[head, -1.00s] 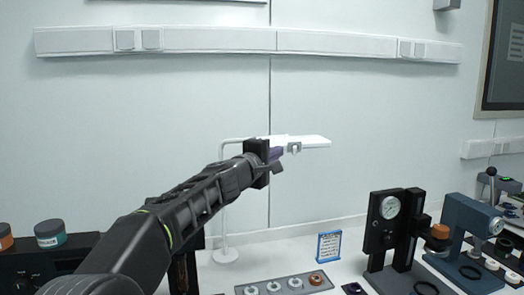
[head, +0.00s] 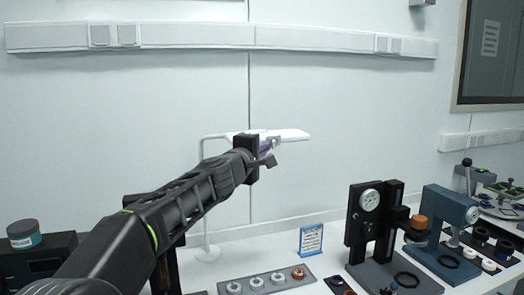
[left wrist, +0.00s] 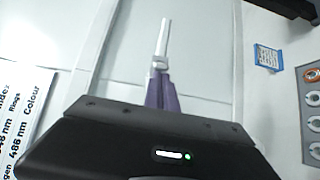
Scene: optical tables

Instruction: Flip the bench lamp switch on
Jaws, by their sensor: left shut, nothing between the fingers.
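The white bench lamp (head: 296,135) has a flat head on a thin bent post, with a round foot on the table. My left gripper (head: 267,145) is at the lamp head, covering part of its near side. In the left wrist view its purple fingers (left wrist: 161,92) are together and empty, pointing at the lamp head (left wrist: 164,36). A small grey part (left wrist: 159,63), perhaps the switch, shows just past the fingertips. I cannot tell whether they touch it, or whether the lamp is lit. My right gripper is not in view.
A tray of rings (head: 268,282) and a small blue-framed sign (head: 311,239) are on the table below. A black gauge stand (head: 369,225) and a blue press (head: 447,215) stand at the right. The wall behind is bare below the white trunking (head: 190,36).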

